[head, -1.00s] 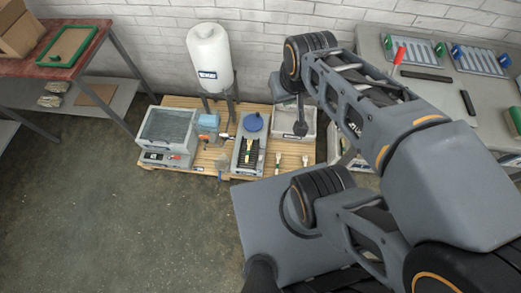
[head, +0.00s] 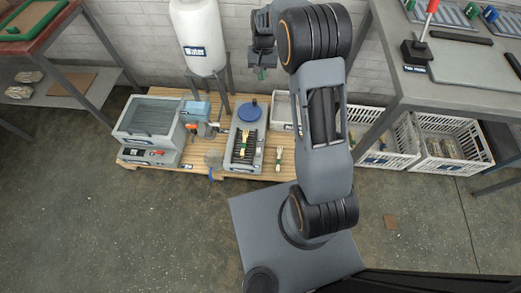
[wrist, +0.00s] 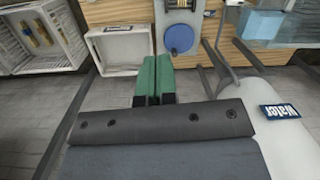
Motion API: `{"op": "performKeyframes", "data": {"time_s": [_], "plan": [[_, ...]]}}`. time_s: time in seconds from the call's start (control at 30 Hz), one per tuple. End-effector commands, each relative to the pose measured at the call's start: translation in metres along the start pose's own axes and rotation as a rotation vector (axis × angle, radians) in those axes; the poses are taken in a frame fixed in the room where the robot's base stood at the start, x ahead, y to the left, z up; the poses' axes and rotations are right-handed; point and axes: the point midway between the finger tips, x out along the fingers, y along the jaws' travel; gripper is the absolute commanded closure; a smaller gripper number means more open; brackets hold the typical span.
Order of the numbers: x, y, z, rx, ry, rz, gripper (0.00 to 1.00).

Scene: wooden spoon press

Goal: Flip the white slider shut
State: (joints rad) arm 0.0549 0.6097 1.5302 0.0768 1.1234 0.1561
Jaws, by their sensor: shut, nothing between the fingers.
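I cannot pick out a white slider for certain in either view. The grey press-like unit (head: 233,163) stands on the wooden pallet, with a blue round knob (head: 249,111) at its far end and a dark slotted rack holding spoon-like pieces. The knob also shows in the wrist view (wrist: 180,38). My gripper (head: 261,74) is raised above the back of the pallet, right of the water tank. Its green fingers (wrist: 153,80) are together and empty, apart from the unit.
A white water tank (head: 197,38) stands behind the pallet. A grey boxy machine (head: 150,123) and a blue-and-orange device (head: 195,112) are at left. White crates (head: 395,142) sit under the right table, which carries a red-handled lever (head: 430,8). The floor at front left is clear.

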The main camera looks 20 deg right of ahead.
Motion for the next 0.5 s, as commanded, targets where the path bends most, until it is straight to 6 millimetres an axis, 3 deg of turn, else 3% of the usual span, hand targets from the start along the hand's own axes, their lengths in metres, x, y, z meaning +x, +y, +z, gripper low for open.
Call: {"op": "performKeyframes", "data": {"time_s": [0.03,0.2,0.4,0.5], "plan": [[0.055,0.002,-0.019,0.019,-0.036,0.001,1.0],[0.161,0.008,-0.056,0.073,-0.122,0.004,1.0],[0.257,0.014,-0.076,0.118,-0.196,0.005,1.0],[0.287,0.017,-0.08,0.133,-0.22,0.006,1.0]]}}
